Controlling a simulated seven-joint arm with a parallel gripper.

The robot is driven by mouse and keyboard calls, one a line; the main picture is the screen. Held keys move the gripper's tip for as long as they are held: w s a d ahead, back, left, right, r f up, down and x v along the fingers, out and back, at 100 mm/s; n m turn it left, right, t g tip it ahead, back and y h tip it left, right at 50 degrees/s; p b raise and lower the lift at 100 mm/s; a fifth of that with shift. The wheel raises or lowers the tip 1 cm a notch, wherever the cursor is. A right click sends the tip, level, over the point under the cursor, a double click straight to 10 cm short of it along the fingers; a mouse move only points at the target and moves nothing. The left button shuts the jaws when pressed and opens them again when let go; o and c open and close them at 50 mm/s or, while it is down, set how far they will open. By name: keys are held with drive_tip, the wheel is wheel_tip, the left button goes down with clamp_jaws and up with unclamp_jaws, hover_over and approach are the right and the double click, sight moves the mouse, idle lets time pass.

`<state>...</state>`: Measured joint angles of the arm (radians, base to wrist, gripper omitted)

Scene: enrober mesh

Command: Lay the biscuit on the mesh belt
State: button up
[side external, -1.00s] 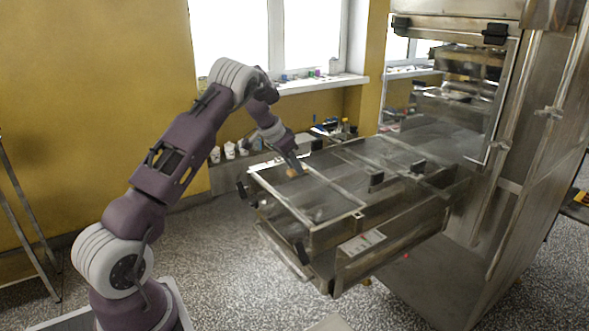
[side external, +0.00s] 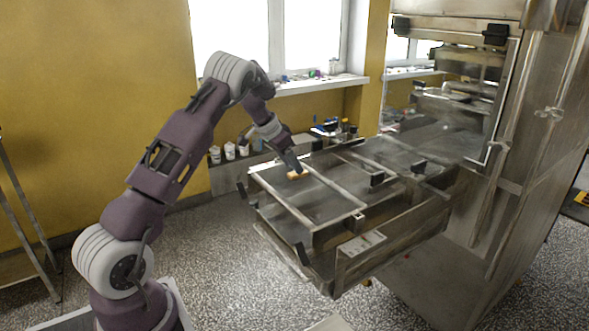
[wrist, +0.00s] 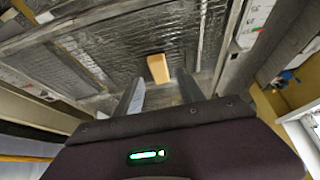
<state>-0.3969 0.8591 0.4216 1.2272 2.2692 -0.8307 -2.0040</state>
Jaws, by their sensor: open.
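The biscuit (side external: 295,175) is a small tan-orange block at the near-left end of the mesh belt (side external: 322,203). In the wrist view the biscuit (wrist: 158,68) appears as an oblong against the silvery mesh (wrist: 112,52), apparently lying flat on it. My gripper (side external: 297,170) points down at the biscuit from the upper left. In the wrist view its two fingers (wrist: 160,78) are spread wide, with the biscuit in the gap between their tips and clear space on both sides. Whether the fingertips touch the mesh cannot be told.
Metal rails (side external: 330,184) and small dark blocks (side external: 376,179) stand along the belt frame. The tall steel machine (side external: 530,170) rises at the belt's far right end. White cups (side external: 229,151) stand on a ledge behind. The mesh around the biscuit looks free.

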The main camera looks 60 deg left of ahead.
drive_tip(key=v, duration=0.9)
drive_tip(key=w+d+r+n+t+y, duration=0.15)
drive_tip(key=d+r+t, duration=0.3)
drive_tip(key=r, duration=0.65)
drive_tip(key=w+d+r+t+y, duration=0.1)
drive_tip(key=d+r+t+y, duration=0.3)
drive_tip(key=r, duration=0.6)
drive_tip(key=s+d+f+g+h, duration=0.1)
drive_tip(key=s+d+f+g, duration=0.2)
drive_tip(key=s+d, duration=0.5)
drive_tip(key=s+d+f+m+g+h, duration=0.1)
drive_tip(key=s+d+f+g+h, duration=0.1)
drive_tip(key=s+d+f, duration=0.4)
drive_tip(key=s+d+f+g+h, duration=0.2)
drive_tip(key=s+d+f+g, duration=0.2)
drive_tip(key=s+d, duration=0.8)
drive_tip(key=s+f, duration=0.1)
drive_tip(key=s, duration=0.5)
drive_tip(key=shift+m+h, duration=0.25)
